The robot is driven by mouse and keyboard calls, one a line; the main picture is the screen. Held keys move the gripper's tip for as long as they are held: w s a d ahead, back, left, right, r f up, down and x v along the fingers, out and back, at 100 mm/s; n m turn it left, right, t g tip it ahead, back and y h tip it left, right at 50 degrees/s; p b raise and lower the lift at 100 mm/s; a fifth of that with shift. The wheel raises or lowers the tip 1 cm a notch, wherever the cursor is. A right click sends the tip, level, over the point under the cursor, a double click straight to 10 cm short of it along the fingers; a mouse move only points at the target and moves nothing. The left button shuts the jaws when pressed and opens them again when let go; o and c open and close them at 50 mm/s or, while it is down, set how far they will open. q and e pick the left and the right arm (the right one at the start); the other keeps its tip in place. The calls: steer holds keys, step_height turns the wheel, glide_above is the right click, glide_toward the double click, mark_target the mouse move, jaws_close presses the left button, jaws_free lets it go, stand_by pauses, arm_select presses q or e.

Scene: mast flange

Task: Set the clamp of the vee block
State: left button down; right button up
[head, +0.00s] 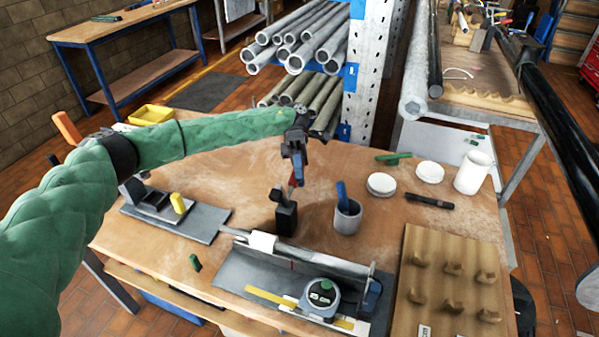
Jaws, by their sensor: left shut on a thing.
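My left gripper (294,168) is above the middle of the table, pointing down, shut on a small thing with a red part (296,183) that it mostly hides. Just below stands a black block-shaped holder (287,217) with a dark piece at its top left; I cannot tell whether the held thing touches it. A grey metal tube (322,260) lies along a dark grey base plate (240,277) at the front, with a white wrap (263,242) near its left end and a blue part (372,292) at its right. I cannot clearly make out the vee block or clamp. My right gripper is not in view.
A blue tape measure (321,297) sits on the front plate. A grey cup (348,217), white lids (381,184), a white jar (473,172) and a black torch (429,201) stand or lie right. A pegged wooden board (455,280) is front right; a fixture plate (205,226) is left.

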arm_select(q)
steer(key=shift+f, duration=0.15)
stand_by(0.3)
steer(key=c, duration=1.2)
jaws_free()
steer(key=shift+c, duration=0.2)
steer(key=shift+w, duration=0.2)
